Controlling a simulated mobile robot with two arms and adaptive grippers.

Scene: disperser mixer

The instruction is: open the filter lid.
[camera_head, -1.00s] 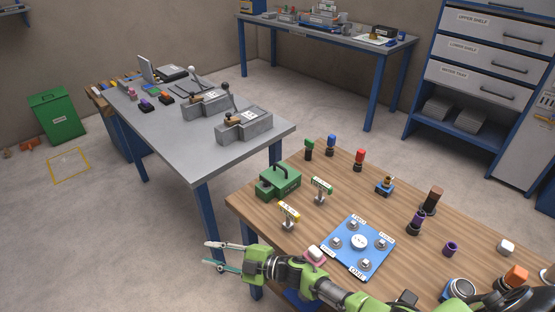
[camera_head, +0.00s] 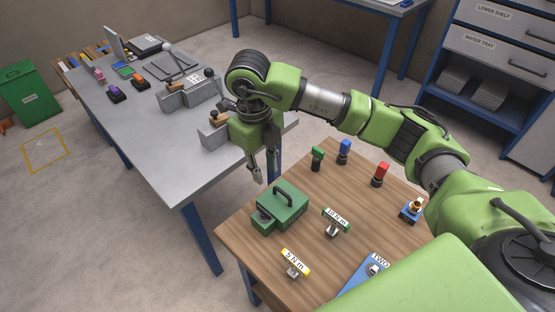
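A green box (camera_head: 284,212) with a dark handle on its top stands at the left end of the wooden table; it looks like the filter, and its lid looks shut. A short round part sticks out at its lower left. My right gripper (camera_head: 264,172) hangs above and behind the box, fingers pointing down. The two fingers are apart with nothing between them, and the gripper is clear of the box. My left gripper is not in view.
Tagged tools, "10 N m" (camera_head: 335,222) and "5 N m" (camera_head: 294,262), stand right of and before the box. Green (camera_head: 317,158), blue (camera_head: 344,150) and red (camera_head: 380,174) topped pieces stand behind. A grey bench (camera_head: 150,125) lies to the left.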

